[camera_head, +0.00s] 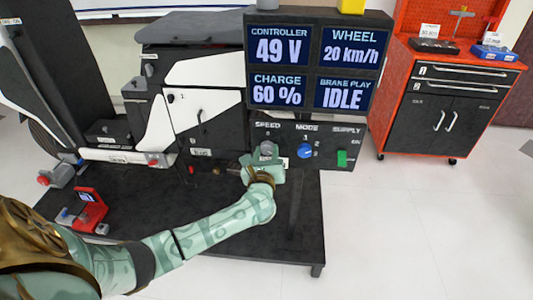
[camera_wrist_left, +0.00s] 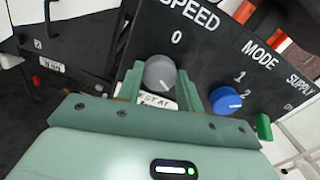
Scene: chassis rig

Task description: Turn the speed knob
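The speed knob (camera_wrist_left: 160,72) is a grey round dial below the printed word SPEED and a 0 mark, on the black control panel (camera_head: 325,138). In the head view the knob (camera_head: 267,148) shows just above my left gripper (camera_head: 265,160). In the left wrist view the two green fingers of my left gripper (camera_wrist_left: 162,82) stand on either side of the knob, one left and one right. I cannot tell whether they press on it. A white label below the knob is partly covered. My right gripper is in neither view.
Right of the speed knob are the blue mode knob (camera_head: 305,151) and the green supply switch (camera_head: 342,158). The display (camera_head: 318,62) above reads 49 V, 20 km/h, 60 % and IDLE. A red device (camera_head: 90,210) stands on the black table. An orange cabinet (camera_head: 445,95) stands at right.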

